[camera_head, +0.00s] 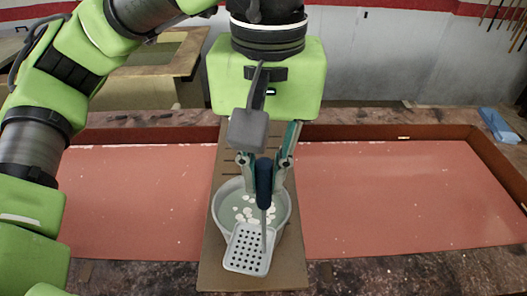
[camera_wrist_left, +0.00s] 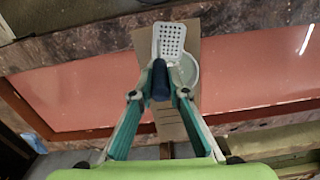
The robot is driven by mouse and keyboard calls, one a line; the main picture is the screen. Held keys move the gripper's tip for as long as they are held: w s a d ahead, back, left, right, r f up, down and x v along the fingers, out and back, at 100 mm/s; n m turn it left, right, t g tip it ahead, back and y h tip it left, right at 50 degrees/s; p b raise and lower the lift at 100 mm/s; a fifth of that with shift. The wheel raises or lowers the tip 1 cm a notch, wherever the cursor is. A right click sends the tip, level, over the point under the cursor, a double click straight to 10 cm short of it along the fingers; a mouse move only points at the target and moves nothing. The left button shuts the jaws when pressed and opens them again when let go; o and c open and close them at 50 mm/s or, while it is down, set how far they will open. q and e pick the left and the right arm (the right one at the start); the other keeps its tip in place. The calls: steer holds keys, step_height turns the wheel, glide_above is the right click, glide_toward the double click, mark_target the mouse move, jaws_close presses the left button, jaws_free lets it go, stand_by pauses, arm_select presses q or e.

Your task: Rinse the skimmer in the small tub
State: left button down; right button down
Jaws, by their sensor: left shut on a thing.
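The skimmer has a dark blue handle and a grey perforated square head (camera_head: 247,250). My left gripper (camera_head: 265,165) is shut on the handle, with the head hanging down toward the near side. The small tub (camera_head: 217,212) is round and pale, holding greenish liquid with several white flecks. The skimmer head overlaps the tub's near rim in the head view; I cannot tell its height above it. In the left wrist view the skimmer (camera_wrist_left: 170,40) is beyond the gripper (camera_wrist_left: 160,93), partly covering the tub (camera_wrist_left: 191,72). My right gripper is not in view.
The tub stands on a brown board (camera_head: 210,275) laid across a shallow red-floored tray (camera_head: 400,195) with raised edges. A blue cloth (camera_head: 498,124) lies at the back right. A wooden table (camera_head: 150,65) is behind at the left. The red floor either side is clear.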

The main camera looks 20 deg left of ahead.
arm_select(q)
steer(key=s+d+b, duration=0.2)
steer(key=s+d, duration=0.2)
steer(key=s, duration=1)
steer(key=shift+s, duration=0.3)
steer(key=shift+w, duration=0.1)
